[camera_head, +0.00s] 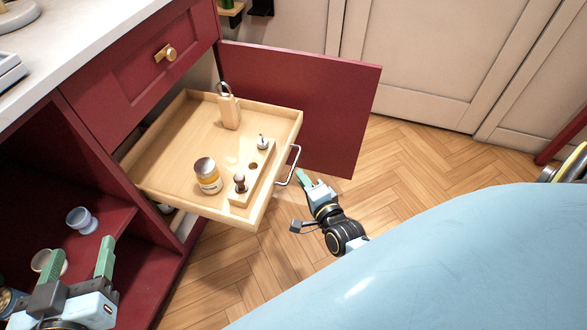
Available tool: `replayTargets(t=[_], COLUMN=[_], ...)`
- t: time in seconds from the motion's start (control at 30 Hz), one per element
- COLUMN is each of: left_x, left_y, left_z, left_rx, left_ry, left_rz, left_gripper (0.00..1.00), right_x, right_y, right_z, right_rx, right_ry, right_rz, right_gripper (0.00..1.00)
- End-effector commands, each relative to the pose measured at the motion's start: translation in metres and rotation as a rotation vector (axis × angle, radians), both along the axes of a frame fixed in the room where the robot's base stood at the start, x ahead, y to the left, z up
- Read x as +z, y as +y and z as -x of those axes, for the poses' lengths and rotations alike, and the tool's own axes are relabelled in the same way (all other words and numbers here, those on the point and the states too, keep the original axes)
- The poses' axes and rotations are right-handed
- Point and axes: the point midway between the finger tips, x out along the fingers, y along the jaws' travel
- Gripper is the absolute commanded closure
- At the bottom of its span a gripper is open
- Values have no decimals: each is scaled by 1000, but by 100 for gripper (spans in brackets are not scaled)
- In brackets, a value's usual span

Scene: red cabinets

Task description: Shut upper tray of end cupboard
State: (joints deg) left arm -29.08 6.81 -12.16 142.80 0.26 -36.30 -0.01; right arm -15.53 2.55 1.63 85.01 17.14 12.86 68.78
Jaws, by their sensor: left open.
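The upper tray (160,137) of the red end cupboard is a light wooden pull-out, drawn out over the floor. Its metal bar handle (292,165) is on the front face, at the right. My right gripper (303,178) is just right of and below the handle, apart from it as far as I can see; its finger gap is not clear. My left gripper (80,260) is at the lower left, in front of the open shelves, with its two green fingers spread and nothing between them.
The tray carries a jar (208,175), a wooden bottle (229,108) and a holder (247,185) with small stoppered items. The red cupboard door (305,100) stands open behind it. A closed drawer (145,70) is above. Cups stand on the left shelves. Wooden floor (420,165) is clear at right.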

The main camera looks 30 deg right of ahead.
Motion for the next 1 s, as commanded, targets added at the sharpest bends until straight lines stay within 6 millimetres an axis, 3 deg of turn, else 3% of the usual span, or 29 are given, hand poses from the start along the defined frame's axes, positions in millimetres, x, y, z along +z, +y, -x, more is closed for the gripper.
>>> replayTargets(t=[0.27, 0.6, 1.0], left_x=[43, 89, 102], left_y=[-11, -16, -17], left_z=[-6, 2, 7], left_rx=[-19, -37, -40], left_ry=[-263, -534, -611], left_rz=[78, 163, 187], left_gripper=[40, 40, 40], right_x=[-5, -9, -8], right_y=[-2, -5, -5], right_z=[-28, -54, -61], right_rx=[0, 0, 0], right_ry=[-1, 0, 0], right_rz=[2, 1, 1], right_gripper=[82, 82, 82])
